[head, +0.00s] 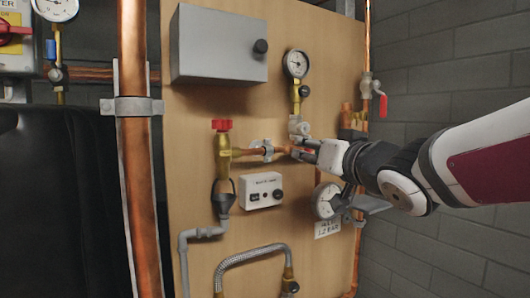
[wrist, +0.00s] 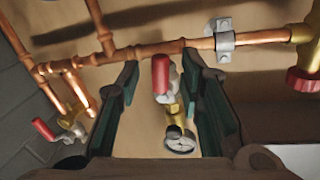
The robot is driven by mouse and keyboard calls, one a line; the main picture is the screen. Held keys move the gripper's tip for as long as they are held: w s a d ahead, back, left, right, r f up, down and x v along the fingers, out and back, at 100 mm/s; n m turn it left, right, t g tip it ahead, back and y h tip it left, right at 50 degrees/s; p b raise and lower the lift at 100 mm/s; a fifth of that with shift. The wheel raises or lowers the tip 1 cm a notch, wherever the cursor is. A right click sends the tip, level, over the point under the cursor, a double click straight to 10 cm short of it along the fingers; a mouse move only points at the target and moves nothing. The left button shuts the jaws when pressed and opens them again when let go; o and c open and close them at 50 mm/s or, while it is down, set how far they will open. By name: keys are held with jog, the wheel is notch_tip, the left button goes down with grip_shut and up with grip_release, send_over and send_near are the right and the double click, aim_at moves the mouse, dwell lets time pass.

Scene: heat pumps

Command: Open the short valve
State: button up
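A small valve with a short red handle (wrist: 160,75) sits on the copper pipe in the middle of the wrist view, with a brass fitting and a gauge beyond it. In the head view the valve body (head: 298,128) stands under the round gauge, and a bit of red shows by my fingers. My gripper (head: 301,149) reaches in from the right. In the wrist view my gripper (wrist: 160,80) is open, one dark green-padded finger on each side of the handle, with visible gaps. Contact cannot be seen.
A longer red lever valve (head: 380,103) is on the copper pipe at the right edge of the board. A red knob valve (head: 222,126) is to the left. A grey box (head: 218,45) is above, and a gauge (head: 327,200) sits close below my gripper.

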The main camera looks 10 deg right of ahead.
jog(key=shift+w+a, duration=0.15)
jog(key=shift+w, duration=0.95)
grip_shut()
jog(key=shift+w+d+f+n+b, duration=0.15)
jog(key=shift+d+n+b, duration=0.15)
jog(key=shift+n+b, duration=0.45)
jog(key=shift+d+n, duration=0.25)
jog(key=shift+n, duration=0.4)
